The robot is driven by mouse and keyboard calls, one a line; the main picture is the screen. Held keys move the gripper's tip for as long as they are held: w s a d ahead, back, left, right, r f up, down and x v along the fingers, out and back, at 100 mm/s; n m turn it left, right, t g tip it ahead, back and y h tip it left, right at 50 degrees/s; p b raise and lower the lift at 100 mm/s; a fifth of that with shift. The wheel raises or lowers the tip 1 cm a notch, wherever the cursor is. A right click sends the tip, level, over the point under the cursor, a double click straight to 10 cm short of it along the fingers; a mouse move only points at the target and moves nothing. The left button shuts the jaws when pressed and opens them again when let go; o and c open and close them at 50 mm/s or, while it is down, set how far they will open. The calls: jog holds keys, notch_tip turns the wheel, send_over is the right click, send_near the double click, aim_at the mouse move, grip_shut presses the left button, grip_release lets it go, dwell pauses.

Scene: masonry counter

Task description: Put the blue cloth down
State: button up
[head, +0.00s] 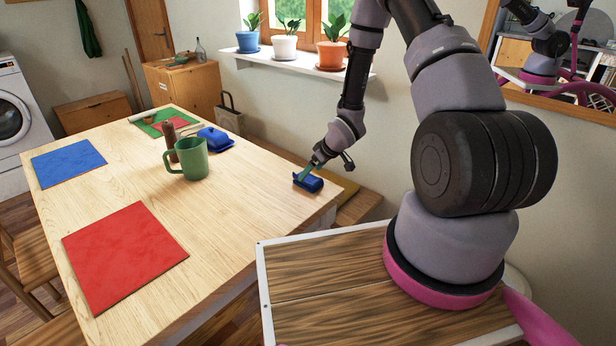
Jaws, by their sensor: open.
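The blue cloth (309,184) is a small, dark blue, bunched shape on the wooden table (240,215), close to the table's right edge. My gripper (306,173) is open directly above it, with its green fingers pointing down at the cloth. The fingertips overlap the cloth in the head view, so I cannot tell whether they touch it.
A green mug (190,160), a brown pepper mill (170,140) and a blue lidded dish (214,138) stand towards the back. A blue mat (68,162), a red mat (124,254) and a green mat (160,122) lie on the table. The middle is clear.

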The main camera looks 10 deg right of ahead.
jog(key=s+d+r+m+h, duration=0.1)
jog(key=s+d+r+m, duration=0.15)
jog(key=r, duration=0.85)
jog(key=s+d+r+m+t+h, duration=0.15)
jog(key=d+r, duration=0.25)
jog(key=r, duration=0.7)
jog(key=s+d+r+m+g+h, duration=0.1)
jog(key=s+d+r+m+h, duration=0.15)
jog(key=r, duration=0.75)
jog(key=s+a+r+m+y, duration=0.1)
jog(key=s+a+r+m, duration=0.1)
jog(key=s+r, duration=0.6)
jog(key=s+a+r+m+t+y, duration=0.1)
jog(key=s+a+r+m+y, duration=0.1)
jog(key=s+r, duration=0.6)
jog(key=s+m, duration=0.1)
jog(key=s, duration=0.4)
jog(key=shift+s+a+r, duration=0.15)
jog(key=shift+s+a, duration=0.2)
jog(key=shift+o, duration=0.2)
